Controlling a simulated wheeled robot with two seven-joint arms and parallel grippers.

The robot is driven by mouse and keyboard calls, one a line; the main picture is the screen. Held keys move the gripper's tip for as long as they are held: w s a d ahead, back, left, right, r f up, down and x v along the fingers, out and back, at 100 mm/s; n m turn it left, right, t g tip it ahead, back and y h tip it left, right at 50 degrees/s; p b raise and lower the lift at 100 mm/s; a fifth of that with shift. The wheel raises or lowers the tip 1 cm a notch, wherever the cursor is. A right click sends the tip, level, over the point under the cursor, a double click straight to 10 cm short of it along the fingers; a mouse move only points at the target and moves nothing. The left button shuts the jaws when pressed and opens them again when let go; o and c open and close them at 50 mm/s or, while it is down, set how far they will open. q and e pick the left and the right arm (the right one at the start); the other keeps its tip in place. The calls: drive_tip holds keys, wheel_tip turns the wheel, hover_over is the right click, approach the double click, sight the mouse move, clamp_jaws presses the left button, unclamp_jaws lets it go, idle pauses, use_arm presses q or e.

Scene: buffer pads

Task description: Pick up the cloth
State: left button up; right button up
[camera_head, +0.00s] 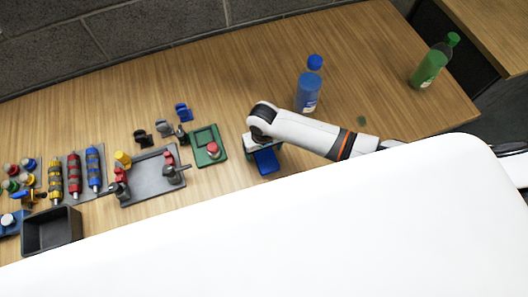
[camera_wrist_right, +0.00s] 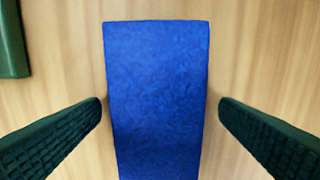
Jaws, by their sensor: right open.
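The blue cloth (camera_head: 265,161) lies on the wooden table under my right gripper, partly hidden by it in the head view. In the right wrist view the cloth (camera_wrist_right: 156,85) is a long blue strip running from near the top centre to the bottom edge. My right gripper (camera_wrist_right: 160,110) is open, with one dark green finger on each side of the cloth. A narrow gap of wood shows between the cloth and the right finger; the left finger is very close to its edge. In the head view my right gripper (camera_head: 263,148) is over the cloth. My left gripper is not in view.
A green square tray (camera_head: 222,152) with a red-topped piece sits just left of the cloth. A blue bottle (camera_head: 308,88) stands behind my right arm, and a green bottle (camera_head: 430,68) is at the far right. A grey tray (camera_head: 140,187) and black bin (camera_head: 52,231) are further left.

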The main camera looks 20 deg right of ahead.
drive_tip(key=c, duration=1.1)
wheel_tip(320, 180, up, 10)
drive_tip(key=shift+b, duration=0.45)
drive_tip(key=shift+o, duration=1.1)
drive_tip(key=shift+c, duration=0.6)
